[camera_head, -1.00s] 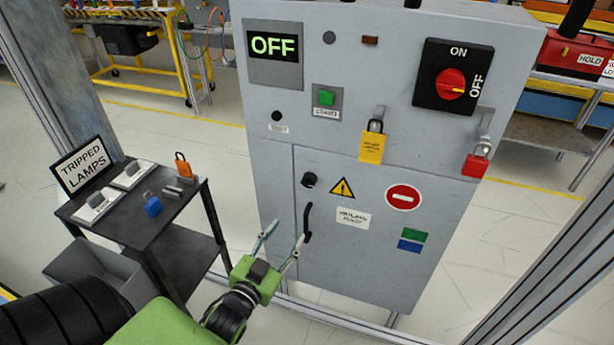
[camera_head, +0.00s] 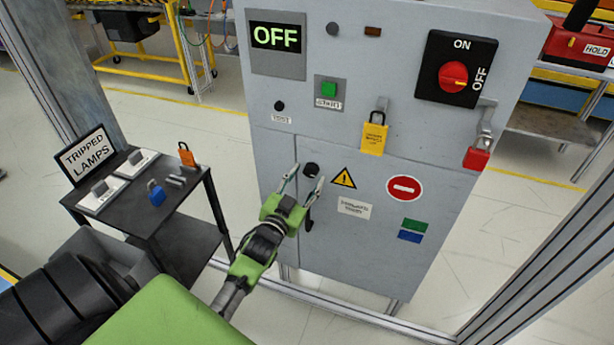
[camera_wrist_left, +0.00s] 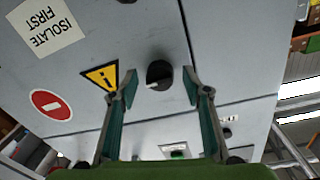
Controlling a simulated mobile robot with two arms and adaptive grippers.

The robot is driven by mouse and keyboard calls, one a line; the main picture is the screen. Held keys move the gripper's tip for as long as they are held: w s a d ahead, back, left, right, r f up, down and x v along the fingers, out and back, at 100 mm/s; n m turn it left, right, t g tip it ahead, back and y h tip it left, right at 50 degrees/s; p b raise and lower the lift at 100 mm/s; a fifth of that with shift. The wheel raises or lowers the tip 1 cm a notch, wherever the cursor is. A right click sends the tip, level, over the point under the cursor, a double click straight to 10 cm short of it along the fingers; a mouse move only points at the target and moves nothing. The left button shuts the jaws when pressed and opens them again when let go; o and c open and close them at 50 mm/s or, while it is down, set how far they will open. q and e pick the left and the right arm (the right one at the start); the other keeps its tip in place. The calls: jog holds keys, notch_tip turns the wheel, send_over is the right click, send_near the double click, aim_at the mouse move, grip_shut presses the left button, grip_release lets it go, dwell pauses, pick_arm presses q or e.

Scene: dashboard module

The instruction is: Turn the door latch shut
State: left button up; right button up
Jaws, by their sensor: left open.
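The door latch (camera_head: 311,170) is a round black knob near the top of the grey lower cabinet door (camera_head: 340,255). In the left wrist view the latch (camera_wrist_left: 159,75) shows a light mark on its face and sits between and beyond the two fingertips. My left gripper (camera_head: 305,180) is open just below and in front of the latch, with a finger on each side. I cannot tell whether a finger touches it. The black door handle (camera_head: 309,222) is partly hidden behind the gripper. My right gripper is out of view.
Above the door are a lit OFF display (camera_head: 276,37), a green button (camera_head: 328,89), a red rotary switch (camera_head: 453,77), a yellow padlock tag (camera_head: 374,138) and a red padlock (camera_head: 476,158). A dark side table (camera_head: 150,215) with padlocks and a TRIPPED LAMPS sign stands left.

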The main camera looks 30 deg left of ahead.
pick_arm(q)
jog(key=shift+w, duration=0.35)
jog(key=c, duration=1.1)
